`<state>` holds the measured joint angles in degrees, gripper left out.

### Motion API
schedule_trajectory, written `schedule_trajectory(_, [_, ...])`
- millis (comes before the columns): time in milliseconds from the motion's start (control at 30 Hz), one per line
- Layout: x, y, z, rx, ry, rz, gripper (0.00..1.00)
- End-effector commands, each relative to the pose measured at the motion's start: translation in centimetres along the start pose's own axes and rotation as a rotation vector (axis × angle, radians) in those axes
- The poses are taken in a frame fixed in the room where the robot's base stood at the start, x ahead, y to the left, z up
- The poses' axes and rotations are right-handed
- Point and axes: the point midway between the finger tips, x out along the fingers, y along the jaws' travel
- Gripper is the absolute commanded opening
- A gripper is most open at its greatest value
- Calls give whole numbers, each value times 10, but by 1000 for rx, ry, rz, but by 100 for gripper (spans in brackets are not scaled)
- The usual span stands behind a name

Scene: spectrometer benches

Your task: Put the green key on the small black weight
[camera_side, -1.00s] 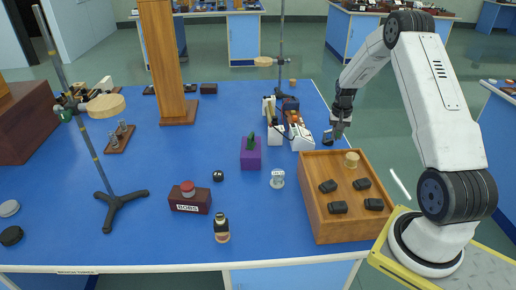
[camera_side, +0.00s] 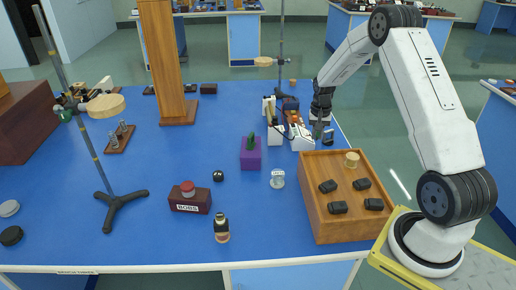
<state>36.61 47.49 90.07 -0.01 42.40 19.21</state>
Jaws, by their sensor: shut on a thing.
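My gripper (camera_side: 318,129) is at the far right part of the blue table, just right of the white and orange devices. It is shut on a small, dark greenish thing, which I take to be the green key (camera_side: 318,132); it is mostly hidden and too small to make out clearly. A small black rounded piece (camera_side: 218,176) stands alone near the table's middle, left of and nearer than my gripper; it looks like the small black weight. Nothing is seen on top of it.
A purple block (camera_side: 251,160) with a green upright piece stands between. White and orange devices (camera_side: 300,138) are beside my gripper. A dark object (camera_side: 328,138) lies at its right. A wooden tray (camera_side: 322,225) holds several black pieces. A silver-white weight (camera_side: 277,180) and red-topped box (camera_side: 190,203) stand nearer.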

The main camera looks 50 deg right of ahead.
Motion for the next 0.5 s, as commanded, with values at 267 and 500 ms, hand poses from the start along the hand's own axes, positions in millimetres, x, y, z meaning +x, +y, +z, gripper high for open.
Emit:
schedule_trajectory(267, [-16,-85,49,-68,1,0,0])
schedule_trajectory(500, [-28,-146,102,-119,0,0,0])
